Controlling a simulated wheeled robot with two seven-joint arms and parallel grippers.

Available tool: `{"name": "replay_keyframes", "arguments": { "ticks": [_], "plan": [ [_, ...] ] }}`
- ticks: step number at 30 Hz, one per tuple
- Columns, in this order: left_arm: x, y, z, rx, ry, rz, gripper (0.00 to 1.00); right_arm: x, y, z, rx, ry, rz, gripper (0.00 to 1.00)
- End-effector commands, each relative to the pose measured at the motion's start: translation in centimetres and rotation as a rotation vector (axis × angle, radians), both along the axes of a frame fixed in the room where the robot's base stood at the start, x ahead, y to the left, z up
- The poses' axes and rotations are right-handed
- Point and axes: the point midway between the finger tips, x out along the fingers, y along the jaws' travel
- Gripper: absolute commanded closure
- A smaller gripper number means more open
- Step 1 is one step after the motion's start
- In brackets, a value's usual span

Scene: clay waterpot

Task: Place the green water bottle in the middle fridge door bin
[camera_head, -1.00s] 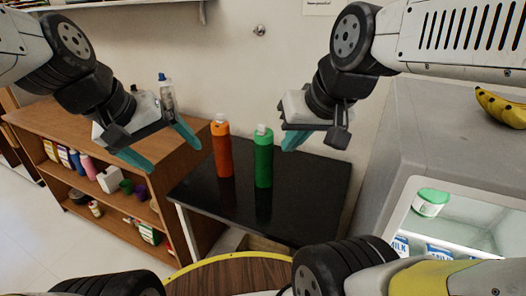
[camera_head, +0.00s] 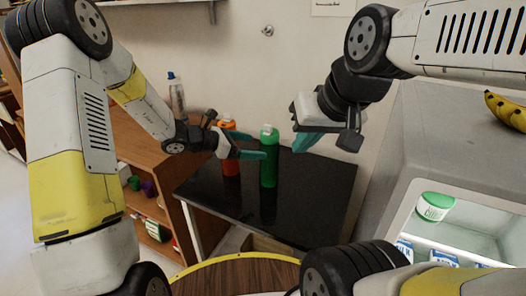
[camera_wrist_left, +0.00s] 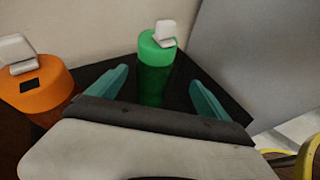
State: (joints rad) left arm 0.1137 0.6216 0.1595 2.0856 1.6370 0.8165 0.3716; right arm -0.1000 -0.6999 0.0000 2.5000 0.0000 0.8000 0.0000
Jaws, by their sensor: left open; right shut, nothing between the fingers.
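The green water bottle (camera_head: 269,160) stands upright on the black table (camera_head: 300,215). It has a white cap. My left gripper (camera_head: 262,152) is open just left of the bottle, its teal fingers pointing toward it. In the left wrist view the green bottle (camera_wrist_left: 156,72) shows ahead, in line with the gap between the open fingers (camera_wrist_left: 158,95). My right gripper (camera_head: 304,142) is shut and empty, in the air right of the bottle. The open fridge (camera_head: 470,205) is at the right; its middle door bin cannot be made out.
An orange bottle (camera_head: 229,165) stands left of the green one, partly behind my left gripper. A wooden shelf (camera_head: 140,155) with small items is at the left. Bananas (camera_head: 507,112) lie on the fridge top. A green-and-white tub (camera_head: 435,206) and milk cartons (camera_head: 443,258) are inside it.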

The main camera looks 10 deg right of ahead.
Motion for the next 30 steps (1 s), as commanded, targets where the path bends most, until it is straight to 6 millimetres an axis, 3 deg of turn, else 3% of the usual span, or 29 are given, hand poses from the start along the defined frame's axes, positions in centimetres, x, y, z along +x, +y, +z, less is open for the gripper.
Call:
{"name": "replay_keyframes", "arguments": {
  "ticks": [4, 14, 24, 30],
  "plan": [
    [1.1, -0.3, -1.5, -0.037, 0.057, 0.054, 0.10, 0.0, 0.0, 0.0, 0.000, 0.000, 0.000, 1.00],
    [2.2, -2.9, -2.7, -0.042, 0.063, 0.060, 0.10, 0.0, 0.0, 0.0, 0.000, 0.000, 0.000, 1.00],
    [3.7, -6.8, -4.2, -0.041, 0.060, 0.059, 0.10, 0.0, 0.0, 0.0, 0.000, 0.000, 0.000, 1.00],
    [3.8, -6.9, -4.2, -0.041, 0.060, 0.061, 0.10, 0.0, 0.0, 0.0, 0.000, 0.000, 0.000, 1.00]
  ]
}}
